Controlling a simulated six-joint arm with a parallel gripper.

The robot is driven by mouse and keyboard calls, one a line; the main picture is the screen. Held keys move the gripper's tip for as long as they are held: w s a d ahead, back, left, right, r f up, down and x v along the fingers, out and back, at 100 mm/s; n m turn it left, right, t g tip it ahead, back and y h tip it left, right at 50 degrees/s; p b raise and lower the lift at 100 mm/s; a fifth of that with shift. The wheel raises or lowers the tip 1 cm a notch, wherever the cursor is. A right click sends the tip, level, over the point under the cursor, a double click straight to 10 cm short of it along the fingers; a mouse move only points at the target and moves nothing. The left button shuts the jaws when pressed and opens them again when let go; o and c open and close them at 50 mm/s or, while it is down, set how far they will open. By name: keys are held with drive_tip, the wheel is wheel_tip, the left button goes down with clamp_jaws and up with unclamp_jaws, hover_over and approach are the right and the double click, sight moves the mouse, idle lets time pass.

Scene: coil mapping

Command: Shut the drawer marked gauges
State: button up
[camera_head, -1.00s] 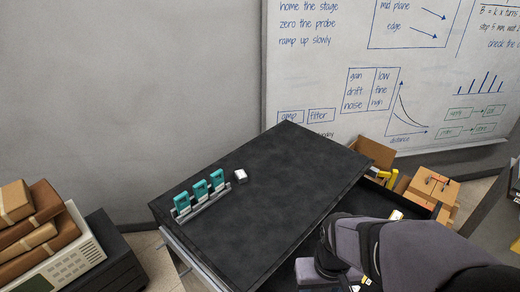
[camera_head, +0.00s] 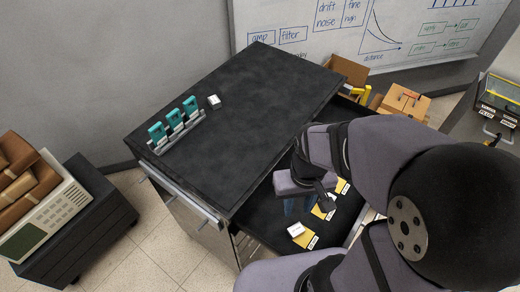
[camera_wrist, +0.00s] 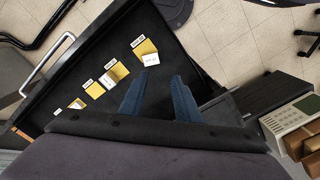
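A drawer (camera_head: 258,212) stands pulled out of the dark-topped cabinet (camera_head: 240,95), with yellow cards and small white blocks inside. In the wrist view the open drawer (camera_wrist: 110,30) shows its dark floor and, at the left, a silver bar handle (camera_wrist: 46,70). No label reading gauges is legible on it. My gripper (camera_head: 297,208) is over the drawer's interior, close to the cards; my arm hides part of the drawer and its front. In the wrist view my gripper (camera_wrist: 157,82) has its two blue fingers spread, with nothing between them.
Teal modules in a rack (camera_head: 175,130) and a white block (camera_head: 214,102) sit on the cabinet top. Cardboard boxes (camera_head: 402,102) stand behind. A labelled grey unit (camera_head: 490,115) is at the right. A low dark cabinet (camera_head: 95,215) with an instrument stands at the left; tiled floor lies between.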

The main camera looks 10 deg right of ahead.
drive_tip(key=w+d+f+m+t+h+b, duration=0.1)
drive_tip(key=w+d+f+m+t+b, duration=0.2)
drive_tip(key=d, duration=0.5)
drive_tip(key=w+d+f+m+t+h, duration=0.1)
drive_tip(key=w+d+f+m+t, duration=0.15)
drive_tip(key=w+d, duration=0.45)
drive_tip(key=w+d+f+m+t+h+b, duration=0.1)
drive_tip(key=w+d+f+m+t+b, duration=0.2)
drive_tip(key=d, duration=0.7)
drive_tip(key=s+d+f+m+t+h+b, duration=0.1)
drive_tip(key=s+d+m+t+h, duration=0.1)
drive_tip(key=s+d+m+t, duration=0.4)
drive_tip(key=s+d+f+m+t+h+b, duration=0.1)
drive_tip(key=s+f+m+b, duration=0.2)
drive_tip(key=s+f+m, duration=0.3)
wheel_tip(320, 180, down, 2)
drive_tip(key=shift+s+d+f+h, duration=0.2)
drive_tip(key=shift+d+f+h, duration=0.05)
drive_tip(key=shift+d+h, duration=0.15)
drive_tip(key=shift+w, duration=0.1)
drive_tip(key=shift+b+x, duration=0.5)
drive_tip(key=shift+x, duration=3.1)
drive_tip(key=shift+r, duration=0.1)
